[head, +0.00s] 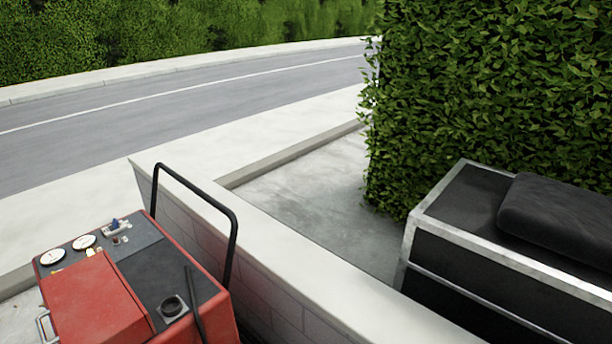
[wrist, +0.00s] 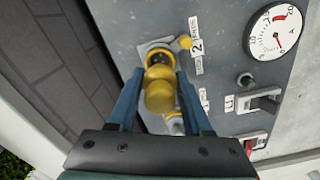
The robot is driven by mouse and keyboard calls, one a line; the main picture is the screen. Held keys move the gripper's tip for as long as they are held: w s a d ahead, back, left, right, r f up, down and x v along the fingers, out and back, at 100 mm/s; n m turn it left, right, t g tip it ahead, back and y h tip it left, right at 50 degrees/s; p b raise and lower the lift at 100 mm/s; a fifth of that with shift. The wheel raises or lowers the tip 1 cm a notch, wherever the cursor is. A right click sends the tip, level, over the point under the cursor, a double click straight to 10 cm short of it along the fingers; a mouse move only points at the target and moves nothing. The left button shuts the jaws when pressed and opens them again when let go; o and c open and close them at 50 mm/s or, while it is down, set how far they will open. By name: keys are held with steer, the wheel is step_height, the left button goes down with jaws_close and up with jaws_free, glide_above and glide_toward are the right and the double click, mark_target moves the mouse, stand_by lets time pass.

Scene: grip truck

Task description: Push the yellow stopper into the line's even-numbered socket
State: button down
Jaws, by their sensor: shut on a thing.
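My gripper (wrist: 160,80) shows in the wrist view, its two blue fingers shut on the yellow stopper (wrist: 160,97), a rounded knob. Just beyond the stopper is a yellow-rimmed socket (wrist: 157,53) with a dark face, on a grey panel. The label (wrist: 196,47) beside this socket reads 2. The stopper overlaps the socket's lower part in the picture; I cannot tell whether they touch. A second socket (wrist: 176,126) lower on the panel is mostly hidden by the right finger. My gripper is not seen in the head view.
A small yellow knob (wrist: 185,42) sits beside the socket. A gauge (wrist: 277,31) and switches (wrist: 262,101) are to the right. In the head view, a red machine (head: 95,300) stands by a low wall (head: 270,250); a black case (head: 500,250) is at right.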

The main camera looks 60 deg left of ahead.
steer(key=shift+f, duration=0.25)
steer(key=shift+f, duration=0.3)
steer(key=shift+f, duration=0.2)
stand_by(0.3)
steer(key=shift+f+b, duration=0.7)
steer(key=shift+f, duration=0.45)
stand_by(1.4)
steer(key=shift+r, duration=0.2)
steer(key=shift+r+p, duration=1.85)
steer(key=shift+p, duration=0.4)
steer(key=shift+f, duration=0.15)
steer(key=shift+f, duration=0.25)
steer(key=shift+f+b, duration=0.25)
steer(key=shift+b, duration=0.1)
